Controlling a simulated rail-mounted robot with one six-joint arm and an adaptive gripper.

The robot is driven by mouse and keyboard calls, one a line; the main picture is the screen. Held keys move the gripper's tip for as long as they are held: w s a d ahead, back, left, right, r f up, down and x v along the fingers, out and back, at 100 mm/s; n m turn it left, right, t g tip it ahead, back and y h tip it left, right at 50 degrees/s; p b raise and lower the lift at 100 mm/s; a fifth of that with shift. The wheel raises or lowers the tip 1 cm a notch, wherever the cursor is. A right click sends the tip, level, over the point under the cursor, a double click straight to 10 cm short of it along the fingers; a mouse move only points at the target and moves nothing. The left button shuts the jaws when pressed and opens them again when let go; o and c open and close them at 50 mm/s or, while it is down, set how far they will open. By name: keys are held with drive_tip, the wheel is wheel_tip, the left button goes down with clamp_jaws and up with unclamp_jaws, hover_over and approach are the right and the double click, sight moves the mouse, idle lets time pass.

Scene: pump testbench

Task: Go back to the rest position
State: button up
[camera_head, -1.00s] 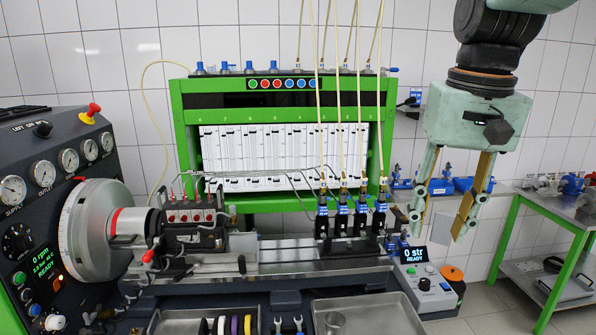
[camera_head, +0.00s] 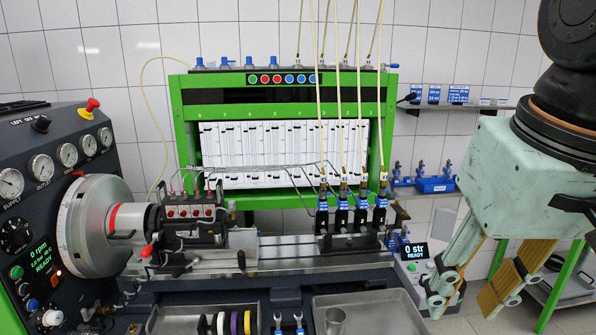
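My gripper (camera_head: 470,292) is at the lower right of the head view, in front of the bench's right end. Its two fingers, with tan inner pads, point down and stand apart with nothing seen between them. The gripper is clear of the bench parts. It hides part of the small control box (camera_head: 414,266) with the "0 str" display and part of the green side table (camera_head: 566,282).
The pump (camera_head: 190,225) with its large grey disc (camera_head: 98,226) stands at left. Several injectors (camera_head: 342,215) with hoses stand before the green frame (camera_head: 390,130). Trays (camera_head: 372,312) lie in front. A wall shelf (camera_head: 460,105) is behind my arm.

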drive_tip(key=s+f, duration=0.3)
drive_tip(key=s, duration=0.3)
drive_tip(key=shift+s+a+f+n+t+b, duration=0.3)
drive_tip(key=shift+a+f+n+t+b, duration=0.05)
drive_tip(key=shift+n+t, duration=0.05)
drive_tip(key=shift+c, duration=0.7)
idle(1.3)
